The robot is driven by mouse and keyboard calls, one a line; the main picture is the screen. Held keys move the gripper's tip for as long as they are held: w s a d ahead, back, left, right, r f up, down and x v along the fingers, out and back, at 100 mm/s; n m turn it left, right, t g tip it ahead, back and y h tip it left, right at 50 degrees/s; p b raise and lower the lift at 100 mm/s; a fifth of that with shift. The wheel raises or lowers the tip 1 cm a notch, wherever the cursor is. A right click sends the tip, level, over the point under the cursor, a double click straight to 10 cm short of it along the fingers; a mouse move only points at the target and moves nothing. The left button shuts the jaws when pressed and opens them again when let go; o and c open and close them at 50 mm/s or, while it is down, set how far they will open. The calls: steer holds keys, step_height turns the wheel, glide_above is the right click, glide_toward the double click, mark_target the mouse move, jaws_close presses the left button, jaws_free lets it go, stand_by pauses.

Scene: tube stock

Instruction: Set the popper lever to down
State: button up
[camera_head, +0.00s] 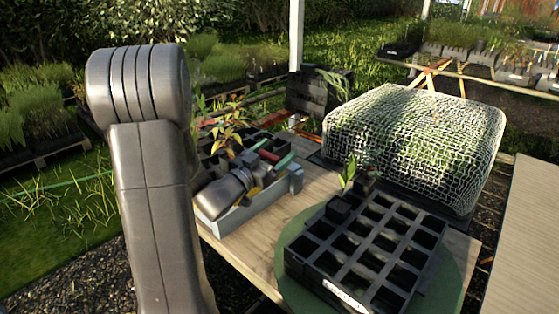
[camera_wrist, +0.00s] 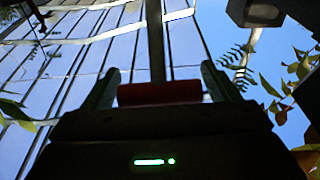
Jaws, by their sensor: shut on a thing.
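My gripper (camera_head: 272,154) is over the grey box at the left of the wooden bench, partly behind my own arm. In the wrist view, the two dark green fingers of my gripper (camera_wrist: 162,88) stand on either side of a red grip (camera_wrist: 160,94), and they are shut on it. A grey rod (camera_wrist: 155,45) runs up the picture from the red grip, which looks like the handle of the popper lever. The red grip also shows between the fingers in the head view (camera_head: 268,156). The lever's base is hidden, and I cannot tell whether the lever is up or down.
A grey box (camera_head: 218,227) stands below my gripper. A black cell tray (camera_head: 318,265) sits on a round green mat (camera_head: 446,290) at the front. A mesh-covered frame (camera_head: 415,135) fills the bench's back right. Leafy seedlings (camera_head: 228,125) stand close behind my gripper.

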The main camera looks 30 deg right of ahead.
steer(key=a+f+b, duration=0.1)
steer(key=b, duration=0.1)
steer(key=a+f+h+b, duration=0.1)
steer(key=b, duration=0.1)
steer(key=s+a+f+h+b, duration=0.1)
steer(key=b, duration=0.1)
steer(key=shift+f+t+b, duration=0.3)
steer(key=shift+f+b, duration=0.1)
steer(key=a+f+b, duration=0.2)
steer(key=f+b, duration=0.1)
steer(key=shift+s, duration=0.2)
steer(key=shift+s+a+f+b, duration=0.15)
steer(key=shift+a+f+b, duration=0.05)
steer(key=shift+f+b, duration=0.25)
steer(key=shift+f, duration=0.1)
steer(key=o, duration=1.3)
steer(key=shift+s+a, duration=0.1)
steer(key=shift+a, duration=0.2)
